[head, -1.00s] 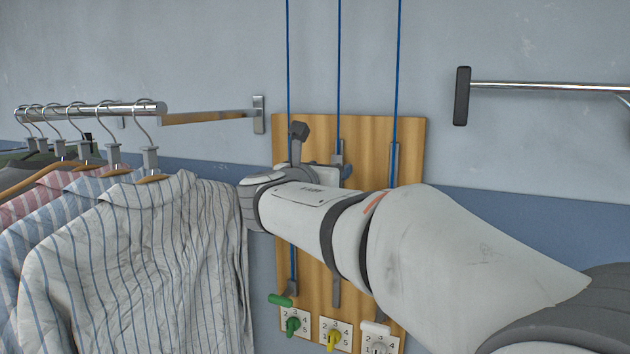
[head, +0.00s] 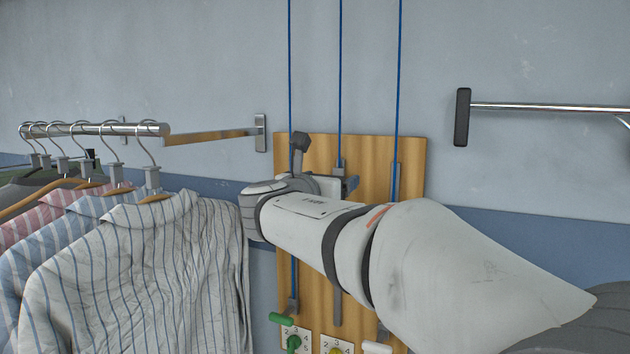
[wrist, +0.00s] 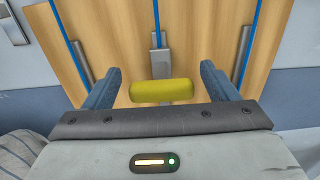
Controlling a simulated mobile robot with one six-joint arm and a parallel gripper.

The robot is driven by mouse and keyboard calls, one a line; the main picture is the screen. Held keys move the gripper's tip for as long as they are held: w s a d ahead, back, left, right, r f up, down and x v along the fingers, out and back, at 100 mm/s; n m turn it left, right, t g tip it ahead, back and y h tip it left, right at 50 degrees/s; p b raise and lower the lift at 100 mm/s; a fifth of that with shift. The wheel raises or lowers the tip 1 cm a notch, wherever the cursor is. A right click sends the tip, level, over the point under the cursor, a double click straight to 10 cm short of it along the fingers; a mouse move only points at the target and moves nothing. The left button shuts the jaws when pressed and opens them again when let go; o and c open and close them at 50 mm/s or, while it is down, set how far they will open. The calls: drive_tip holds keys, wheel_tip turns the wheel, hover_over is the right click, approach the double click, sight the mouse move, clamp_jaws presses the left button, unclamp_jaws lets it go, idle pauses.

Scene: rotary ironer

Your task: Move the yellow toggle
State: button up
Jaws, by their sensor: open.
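The yellow toggle (wrist: 162,92) is a short rounded bar on a grey slider under a blue cord, in front of a wooden board (head: 378,158). In the wrist view it lies crosswise between the two blue fingers of my gripper (wrist: 160,72). The gripper is open, and a small gap shows between each finger and the bar's ends. In the head view my arm hides the toggle and most of the gripper, which is at the upper part of the board.
A green handle (head: 282,319) and a white handle (head: 377,347) sit low on the outer rails. Numbered dials with green (head: 293,343) and yellow (head: 336,350) knobs are below. Hanging shirts (head: 150,270) stand close on the left. A metal bar (head: 540,106) juts at upper right.

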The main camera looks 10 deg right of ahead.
drive_tip(key=shift+s+a+f, duration=0.1)
drive_tip(key=shift+a, duration=0.05)
drive_tip(key=b+v, duration=0.2)
drive_tip(key=v, duration=0.5)
drive_tip(key=shift+s, duration=0.25)
drive_tip(key=shift+a, duration=0.1)
drive_tip(key=s+d+f+m+g+y, duration=0.1)
drive_tip(key=s+d+f+m+g, duration=0.1)
drive_tip(key=s+d+f+m, duration=0.3)
drive_tip(key=s+f+m+g+y, duration=0.1)
drive_tip(key=f+m+g, duration=0.2)
drive_tip(key=f, duration=0.4)
drive_tip(key=s+d+f+m+g+y, duration=0.1)
drive_tip(key=s+d+f+m+g, duration=0.15)
drive_tip(key=f, duration=0.35)
drive_tip(key=s+a+f+m+g+y+b, duration=0.1)
drive_tip(key=s+a+f+m+g+y, duration=0.2)
drive_tip(key=s+f+m+y, duration=0.4)
drive_tip(key=s+f+m, duration=0.6)
drive_tip(key=f+m, duration=0.4)
drive_tip(key=m, duration=0.1)
drive_tip(key=shift+s+g+y, duration=0.3)
drive_tip(key=shift+s+g, duration=0.05)
